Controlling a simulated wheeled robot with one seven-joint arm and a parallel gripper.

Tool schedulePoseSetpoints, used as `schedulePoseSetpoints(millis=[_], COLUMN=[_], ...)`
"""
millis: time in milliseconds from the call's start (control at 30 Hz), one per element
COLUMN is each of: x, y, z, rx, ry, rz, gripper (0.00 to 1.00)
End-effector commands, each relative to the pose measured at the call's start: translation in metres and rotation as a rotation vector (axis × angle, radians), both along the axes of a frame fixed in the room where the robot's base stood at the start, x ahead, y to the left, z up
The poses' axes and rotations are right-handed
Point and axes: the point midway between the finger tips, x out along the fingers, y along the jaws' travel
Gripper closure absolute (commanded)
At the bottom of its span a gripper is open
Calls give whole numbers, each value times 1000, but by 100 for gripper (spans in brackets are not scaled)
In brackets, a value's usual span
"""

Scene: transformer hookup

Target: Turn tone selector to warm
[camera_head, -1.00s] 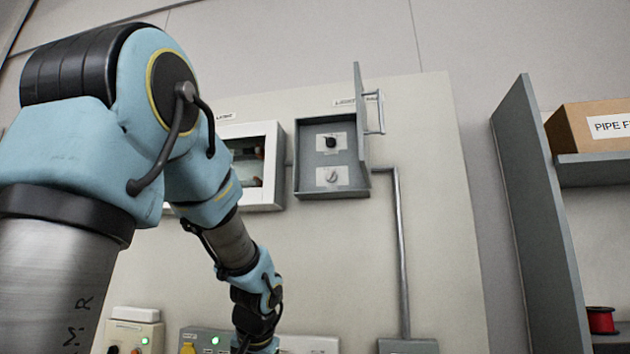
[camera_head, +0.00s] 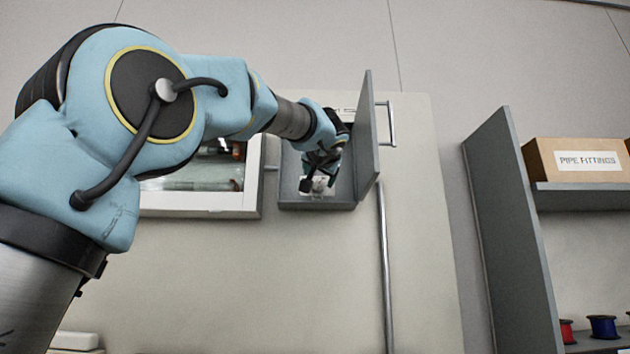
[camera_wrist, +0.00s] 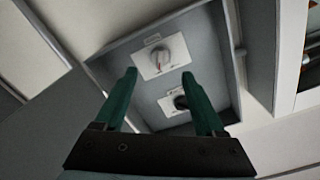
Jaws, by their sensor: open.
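The open grey control box (camera_head: 290,190) is on the wall panel, and my gripper (camera_head: 318,178) is in front of its opening. In the wrist view my gripper (camera_wrist: 158,76) is open and empty, its two green fingers apart. Beyond the fingertips is a pale knob (camera_wrist: 160,55) with a red mark, on a white plate. A black knob (camera_wrist: 180,101) on a second plate is partly hidden by the right finger. The labels are too small to read, so which knob is the tone selector cannot be told. In the head view my arm hides most of the box interior.
The box door (camera_head: 367,135) stands open on the right, close to my wrist. A white-framed glazed cabinet (camera_head: 250,190) is to the left. A conduit (camera_head: 386,270) runs down the panel. A shelf (camera_head: 510,220) stands at the right.

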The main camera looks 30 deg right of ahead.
Motion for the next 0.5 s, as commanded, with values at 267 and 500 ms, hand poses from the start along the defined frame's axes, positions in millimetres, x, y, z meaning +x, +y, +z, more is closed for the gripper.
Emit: schedulePoseSetpoints(millis=[267,500], x=[47,65], y=[-21,-29], z=[4,1], rx=[4,2], ry=[2,1], rz=[2,1], gripper=[28,28])
